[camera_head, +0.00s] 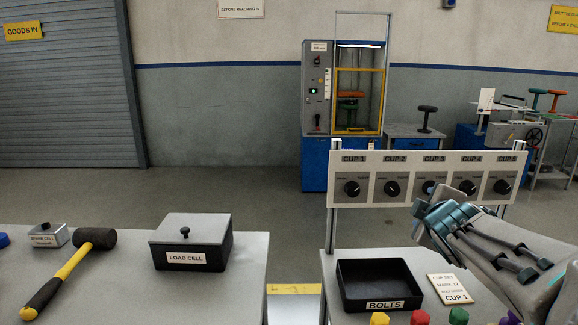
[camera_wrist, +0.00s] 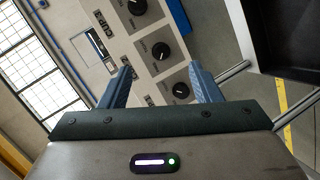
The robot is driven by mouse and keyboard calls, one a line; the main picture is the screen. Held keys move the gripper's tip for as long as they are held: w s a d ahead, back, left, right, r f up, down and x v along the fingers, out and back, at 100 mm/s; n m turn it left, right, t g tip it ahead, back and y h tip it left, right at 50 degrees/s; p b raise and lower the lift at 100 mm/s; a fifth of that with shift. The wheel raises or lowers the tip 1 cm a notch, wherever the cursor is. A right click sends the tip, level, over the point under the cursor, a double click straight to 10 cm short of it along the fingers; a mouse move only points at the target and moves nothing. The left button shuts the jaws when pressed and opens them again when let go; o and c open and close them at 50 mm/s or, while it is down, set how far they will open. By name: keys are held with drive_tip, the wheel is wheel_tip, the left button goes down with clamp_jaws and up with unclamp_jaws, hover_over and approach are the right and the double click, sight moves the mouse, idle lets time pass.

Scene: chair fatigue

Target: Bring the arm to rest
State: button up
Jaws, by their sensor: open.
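My arm comes in from the right in the head view. My gripper (camera_head: 428,208) is in front of the lower right part of the knob panel (camera_head: 470,158), above the table. In the wrist view my gripper (camera_wrist: 163,85) shows two blue fingers spread apart with nothing between them. The panel (camera_wrist: 150,65) and its black knobs show beyond the fingers, tilted in the picture. I cannot tell how far the fingers are from the panel.
A black bolts tray (camera_head: 378,303) and a CUP 1 card (camera_head: 453,289) lie below my gripper. On the left table are a load cell box (camera_head: 190,240) and a mallet (camera_head: 70,270). A gap separates the tables. A test machine (camera_head: 345,90) stands behind.

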drive_tip(key=s+a+r+m+g+y+p, duration=0.1)
drive_tip(key=s+a+m+g+p, duration=0.4)
drive_tip(key=s+p, duration=0.5)
drive_tip(key=s+a+r+m+g+y+p, duration=0.2)
drive_tip(key=s+a+r+m+g+p, duration=0.1)
drive_tip(key=s+a+m+g+p, duration=0.3)
drive_tip(key=s+a+p, duration=0.2)
drive_tip(key=s+p, duration=0.2)
drive_tip(key=s, duration=0.1)
drive_tip(key=shift+a+m, duration=0.25)
drive_tip(key=shift+m, duration=0.05)
drive_tip(key=shift+s, duration=0.15)
drive_tip(key=shift+c, duration=0.4)
